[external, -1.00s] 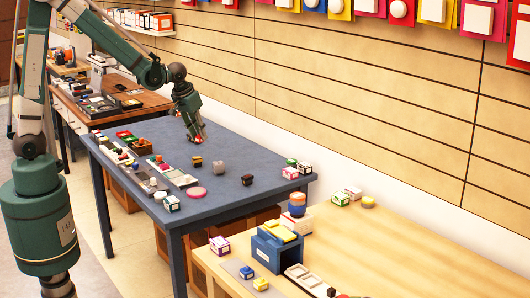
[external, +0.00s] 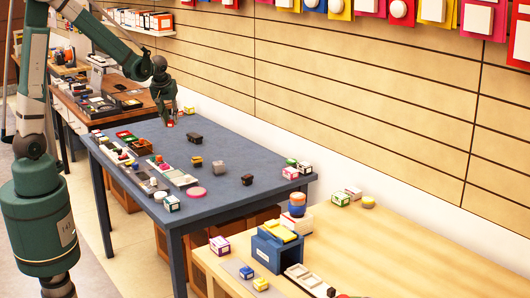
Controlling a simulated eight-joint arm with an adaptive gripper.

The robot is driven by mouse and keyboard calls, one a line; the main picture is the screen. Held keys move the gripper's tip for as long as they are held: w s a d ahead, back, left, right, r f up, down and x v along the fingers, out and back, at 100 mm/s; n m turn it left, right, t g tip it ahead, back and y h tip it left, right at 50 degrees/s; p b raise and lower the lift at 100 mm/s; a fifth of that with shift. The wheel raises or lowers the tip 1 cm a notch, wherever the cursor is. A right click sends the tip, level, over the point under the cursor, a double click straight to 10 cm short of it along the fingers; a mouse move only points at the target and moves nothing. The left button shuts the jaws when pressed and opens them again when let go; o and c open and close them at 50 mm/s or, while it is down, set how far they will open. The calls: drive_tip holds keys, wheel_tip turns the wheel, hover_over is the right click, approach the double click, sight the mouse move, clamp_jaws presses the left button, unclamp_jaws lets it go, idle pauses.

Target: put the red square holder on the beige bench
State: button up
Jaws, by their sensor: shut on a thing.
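My gripper (external: 169,121) is shut on a small red thing (external: 170,125), which looks like the red square holder. It hangs over the far left part of the blue-grey table; its shape is too small to make out fully, and the fingers hide part of it. The beige bench (external: 400,262) is in the right foreground, well away from my gripper.
The blue-grey table (external: 240,155) holds a dark block (external: 195,138), a pink disc (external: 196,191) and trays of small items. On the bench stand a blue box (external: 276,250), stacked round containers (external: 297,204) and small boxes. The bench's right part is clear.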

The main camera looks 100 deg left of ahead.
drive_tip(key=shift+s+a+f, duration=0.1)
drive_tip(key=shift+f, duration=1.15)
drive_tip(key=shift+s+a+f, duration=0.1)
drive_tip(key=shift+f, duration=1.15)
drive_tip(key=shift+d+f, duration=0.1)
drive_tip(key=shift+f, duration=0.05)
drive_tip(key=shift+f+b, duration=0.65)
drive_tip(key=shift+f, duration=2.35)
drive_tip(key=shift+f+b, duration=0.35)
drive_tip(key=shift+f, duration=1.5)
drive_tip(key=shift+f, duration=0.15)
drive_tip(key=o, duration=0.8)
